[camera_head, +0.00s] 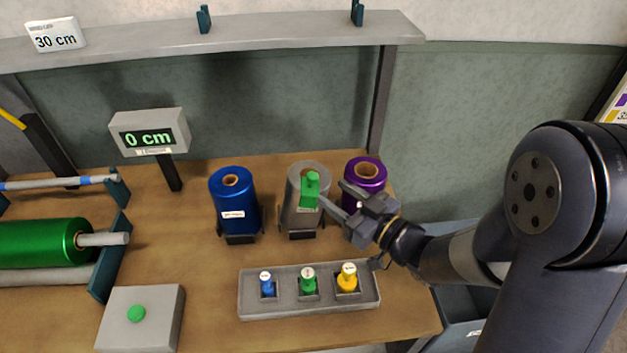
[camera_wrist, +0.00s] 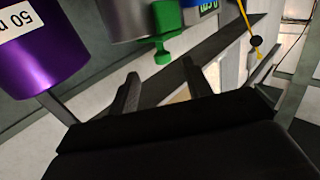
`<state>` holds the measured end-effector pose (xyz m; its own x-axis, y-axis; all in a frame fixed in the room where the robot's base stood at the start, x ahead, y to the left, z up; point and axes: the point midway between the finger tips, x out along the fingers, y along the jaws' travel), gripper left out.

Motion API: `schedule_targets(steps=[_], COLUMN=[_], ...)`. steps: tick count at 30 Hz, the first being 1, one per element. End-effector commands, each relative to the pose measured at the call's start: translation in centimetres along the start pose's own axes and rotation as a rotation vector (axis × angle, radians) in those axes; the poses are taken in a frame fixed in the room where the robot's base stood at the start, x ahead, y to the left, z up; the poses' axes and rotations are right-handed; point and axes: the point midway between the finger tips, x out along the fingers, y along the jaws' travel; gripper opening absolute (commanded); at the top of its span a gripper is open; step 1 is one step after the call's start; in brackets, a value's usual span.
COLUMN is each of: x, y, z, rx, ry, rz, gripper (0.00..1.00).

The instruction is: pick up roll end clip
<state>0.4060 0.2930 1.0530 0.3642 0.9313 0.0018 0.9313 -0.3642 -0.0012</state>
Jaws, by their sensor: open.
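The green roll end clip (camera_head: 311,188) sits at the top front of the silver foil roll (camera_head: 301,217), which stands upright. In the wrist view the clip (camera_wrist: 164,28) hangs at the edge of the silver roll (camera_wrist: 122,20), ahead of my fingertips. My gripper (camera_head: 335,196) is just to the right of the clip, in front of the purple roll (camera_head: 365,170). In the wrist view its two fingers (camera_wrist: 162,80) are spread with nothing between them. Whether a fingertip touches the clip is unclear in the head view.
A blue roll (camera_head: 234,203) stands left of the silver one. In front lies a grey tray (camera_head: 250,306) with blue, green and yellow pegs. Left are a "0 cm" display (camera_head: 149,139), a green roll on a stand (camera_head: 45,243) and a green-button box (camera_head: 150,321).

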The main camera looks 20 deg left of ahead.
Motion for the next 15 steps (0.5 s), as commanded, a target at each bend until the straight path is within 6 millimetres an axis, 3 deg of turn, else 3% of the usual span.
schedule_targets(steps=[6,15], x=[3.4,6.2], y=[0.0,-0.2], z=[-0.2,-0.7], rx=[0.000,0.000], ry=[-0.002,-0.002], rz=[0.000,0.000], gripper=[0.47,0.47])
